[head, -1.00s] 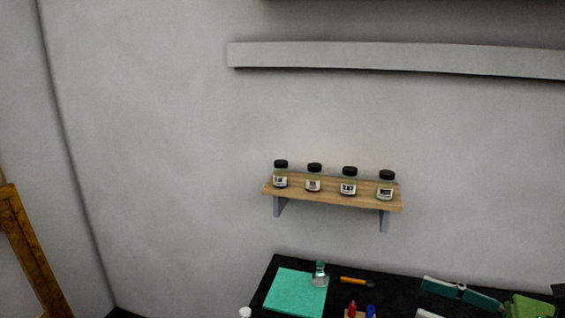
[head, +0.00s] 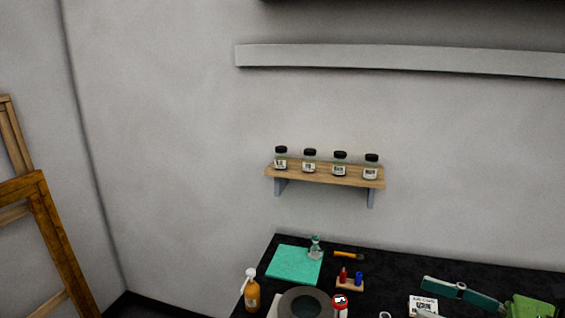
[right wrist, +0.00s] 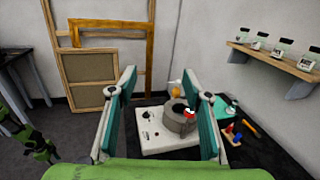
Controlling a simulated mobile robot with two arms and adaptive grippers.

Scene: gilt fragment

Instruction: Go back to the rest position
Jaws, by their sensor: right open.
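My right gripper (head: 460,292) shows at the lower right of the head view, with teal and white fingers, above the dark bench. In the right wrist view its two fingers (right wrist: 160,88) stand wide apart with nothing held between them. Beyond the gap, a white device (right wrist: 160,130) with a grey ring-shaped part (right wrist: 180,121) sits on the bench.
A wooden wall shelf (head: 325,174) carries several black-capped jars. The dark bench (head: 400,268) holds a teal pad (head: 294,264), an orange bottle (head: 251,292), a small rack (head: 350,285) and a red-topped item (head: 340,301). Wooden frames (head: 50,225) lean at the left.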

